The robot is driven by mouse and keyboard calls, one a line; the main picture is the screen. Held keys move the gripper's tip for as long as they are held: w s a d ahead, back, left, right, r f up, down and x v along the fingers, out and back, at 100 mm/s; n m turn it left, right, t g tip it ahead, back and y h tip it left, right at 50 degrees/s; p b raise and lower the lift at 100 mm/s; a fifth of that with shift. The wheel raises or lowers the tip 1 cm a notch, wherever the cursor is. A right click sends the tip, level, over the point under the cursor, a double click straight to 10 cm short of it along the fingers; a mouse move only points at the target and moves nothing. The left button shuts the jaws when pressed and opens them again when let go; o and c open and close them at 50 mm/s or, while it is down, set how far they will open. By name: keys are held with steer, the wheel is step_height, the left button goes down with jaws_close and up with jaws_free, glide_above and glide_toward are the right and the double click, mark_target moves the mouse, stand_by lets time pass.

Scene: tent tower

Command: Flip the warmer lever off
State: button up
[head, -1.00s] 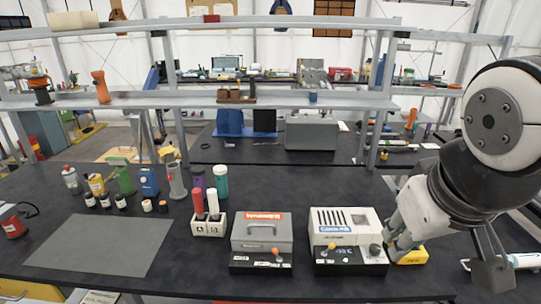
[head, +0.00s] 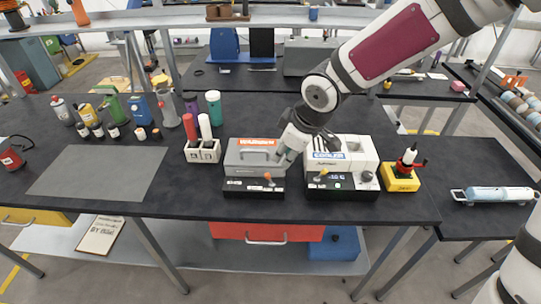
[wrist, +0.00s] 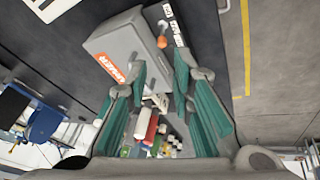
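The warmer (head: 250,157) is a grey box with an orange label, standing on the bench left of the cooler. Its lever (head: 268,176) has an orange knob and sits on the black front panel. In the wrist view the warmer (wrist: 110,45) lies ahead, upper left, and the orange knob (wrist: 162,41) shows beyond the fingertips. My gripper (head: 284,160) is above the warmer's right side in the head view. The wrist view shows my gripper (wrist: 166,75) open, its teal-padded fingers apart with nothing between them. Whether it touches the warmer is unclear.
The cooler (head: 343,152), a white box with its own orange-knobbed lever (head: 323,173), stands close on the right. A yellow block with a red-and-white item (head: 403,176) is farther right. A holder with two tubes (head: 203,150) stands left. The grey mat (head: 97,172) is bare.

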mark_target(268, 175)
steer(key=b+x, duration=0.2)
steer(key=x, duration=0.2)
steer(key=b+x, duration=0.3)
steer(key=x, duration=0.2)
steer(key=a+b+x, duration=0.1)
steer(key=b+x, duration=0.1)
steer(key=x, duration=0.3)
steer(key=shift+w, duration=0.15)
jaws_close()
